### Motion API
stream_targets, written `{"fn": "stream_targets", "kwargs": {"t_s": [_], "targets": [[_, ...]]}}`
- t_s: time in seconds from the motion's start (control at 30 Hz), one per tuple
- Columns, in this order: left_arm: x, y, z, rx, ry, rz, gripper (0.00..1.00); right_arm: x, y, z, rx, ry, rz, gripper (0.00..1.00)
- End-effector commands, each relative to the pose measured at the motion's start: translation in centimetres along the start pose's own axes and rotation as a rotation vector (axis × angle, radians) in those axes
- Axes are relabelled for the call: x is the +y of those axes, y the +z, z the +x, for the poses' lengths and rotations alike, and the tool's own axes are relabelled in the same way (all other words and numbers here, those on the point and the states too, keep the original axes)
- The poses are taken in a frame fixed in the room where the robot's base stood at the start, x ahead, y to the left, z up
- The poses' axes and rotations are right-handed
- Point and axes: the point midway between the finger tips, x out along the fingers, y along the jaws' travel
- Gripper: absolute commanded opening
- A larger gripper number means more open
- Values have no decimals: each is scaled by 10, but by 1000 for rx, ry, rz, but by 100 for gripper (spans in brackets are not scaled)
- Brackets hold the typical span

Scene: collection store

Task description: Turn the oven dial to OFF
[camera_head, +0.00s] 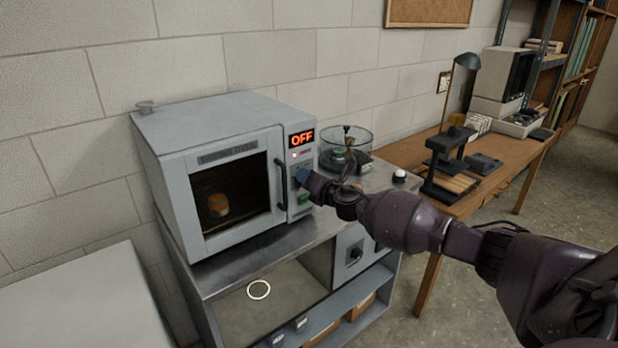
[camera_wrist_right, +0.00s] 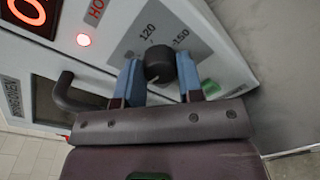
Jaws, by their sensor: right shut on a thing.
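The grey oven (camera_head: 215,112) stands on a metal bench against the wall, its door closed, with a brownish lump behind the glass. Its display (camera_head: 301,138) reads OFF in orange letters. The black dial (camera_wrist_right: 158,62) sits on the panel below the display, with the marks 120 and 150 near it in the right wrist view. My right gripper (camera_head: 302,177) is at the panel, and its blue fingers are shut on both sides of the dial. The gripper hides the dial in the head view. My left gripper is not in view.
A red light (camera_wrist_right: 83,40) glows on the panel. The dark door handle (camera_head: 281,184) juts out left of my right gripper. A clear round vessel (camera_head: 346,143) stands right of the oven. A wooden desk (camera_head: 408,150) with a lamp (camera_head: 467,62) is further right.

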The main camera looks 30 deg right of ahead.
Motion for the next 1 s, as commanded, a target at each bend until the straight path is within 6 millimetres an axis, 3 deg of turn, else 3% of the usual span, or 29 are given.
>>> {"fn": "stream_targets", "kwargs": {"t_s": [0.3,0.77,0.8,0.97,1.0], "targets": [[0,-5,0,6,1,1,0,-1,-2,0,-2,-3,-97,11],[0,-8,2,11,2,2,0,-1,-2,0,-3,-4,-110,11],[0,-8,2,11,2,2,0,-1,-2,0,-3,-4,-110,36],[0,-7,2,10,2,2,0,-1,-1,0,-4,-3,-109,60],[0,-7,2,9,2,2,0,0,-1,0,-4,-3,-109,60]]}}
